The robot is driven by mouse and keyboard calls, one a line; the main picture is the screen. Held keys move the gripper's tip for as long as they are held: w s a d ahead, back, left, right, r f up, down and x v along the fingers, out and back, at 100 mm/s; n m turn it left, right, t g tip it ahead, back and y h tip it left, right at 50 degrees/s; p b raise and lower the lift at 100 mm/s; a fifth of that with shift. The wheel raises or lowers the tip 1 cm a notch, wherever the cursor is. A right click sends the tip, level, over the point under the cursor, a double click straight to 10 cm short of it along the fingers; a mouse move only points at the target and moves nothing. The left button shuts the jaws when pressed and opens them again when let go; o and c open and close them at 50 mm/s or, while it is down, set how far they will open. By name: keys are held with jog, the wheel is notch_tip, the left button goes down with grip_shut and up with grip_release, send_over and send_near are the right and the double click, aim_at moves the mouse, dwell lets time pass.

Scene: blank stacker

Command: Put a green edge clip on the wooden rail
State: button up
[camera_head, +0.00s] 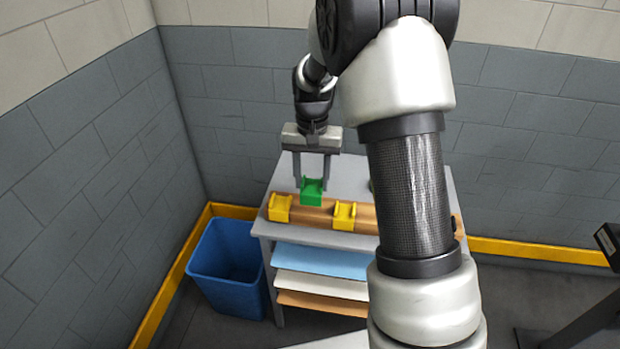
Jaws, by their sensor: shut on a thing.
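A green edge clip (313,191) is between the fingers of my gripper (312,182), which is shut on it and points down. The wooden rail (361,221) lies along the front of the grey table. The clip is at the rail, between two yellow clips; I cannot tell whether it touches the rail. One yellow clip (279,208) sits on the rail at the left, and another yellow clip (344,215) sits on it to the right. My arm hides part of the rail's right end.
Blue, white and orange sheets (320,262) lie on shelves below. A blue bin (228,268) stands on the floor at the left. Grey block walls close off the corner behind.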

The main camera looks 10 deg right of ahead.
jog(key=shift+w+r, duration=0.2)
jog(key=shift+r, duration=0.65)
jog(key=shift+f+b, duration=3.55)
jog(key=shift+f, duration=1.65)
jog(key=shift+f, duration=0.2)
jog(key=o, duration=1.1)
jog(key=shift+r, duration=0.1)
